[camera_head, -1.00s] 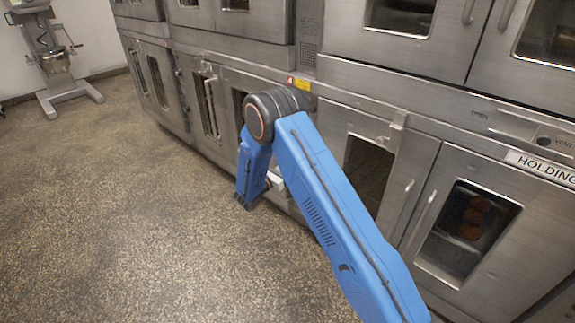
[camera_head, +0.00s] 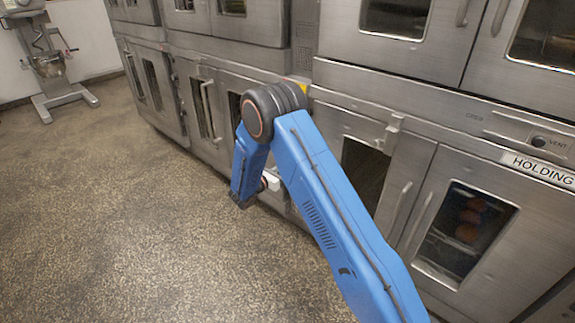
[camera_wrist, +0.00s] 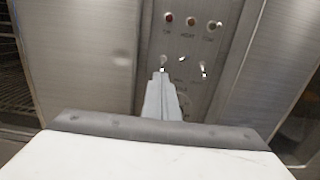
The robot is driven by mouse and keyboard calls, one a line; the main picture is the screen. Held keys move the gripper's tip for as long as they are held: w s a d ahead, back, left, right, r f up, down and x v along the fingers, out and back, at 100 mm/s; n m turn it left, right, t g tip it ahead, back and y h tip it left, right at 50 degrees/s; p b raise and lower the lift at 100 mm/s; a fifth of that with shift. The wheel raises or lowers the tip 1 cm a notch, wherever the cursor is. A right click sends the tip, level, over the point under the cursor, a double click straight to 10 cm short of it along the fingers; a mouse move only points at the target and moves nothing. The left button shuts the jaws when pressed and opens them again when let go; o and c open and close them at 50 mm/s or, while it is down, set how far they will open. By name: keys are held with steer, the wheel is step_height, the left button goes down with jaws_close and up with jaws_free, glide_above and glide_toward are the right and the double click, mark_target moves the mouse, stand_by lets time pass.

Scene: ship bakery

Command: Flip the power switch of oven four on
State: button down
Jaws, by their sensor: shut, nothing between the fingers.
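In the wrist view a steel control panel (camera_wrist: 188,42) shows between oven doors. A round dial lies partly hidden behind the fingers. No oven number is readable. In the head view my arm hides this panel and the fingers.
Stacked steel ovens (camera_head: 400,95) line the wall, with protruding door handles (camera_head: 400,205). A holding cabinet (camera_head: 470,225) with baked goods stands at right. A mixer (camera_head: 52,70) stands at the far left. The speckled floor (camera_head: 110,210) is clear.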

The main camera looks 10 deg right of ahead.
steer(key=shift+r, duration=0.15)
steer(key=r+g+y, duration=0.1)
steer(key=g+y, duration=0.1)
steer(key=y, duration=0.1)
steer(key=r+g+y, duration=0.1)
steer(key=shift+s+a+r+g+y, duration=0.25)
steer(key=shift+a+r+g+y, duration=0.05)
steer(key=shift+a+r+y, duration=0.1)
steer(key=shift+r, duration=0.7)
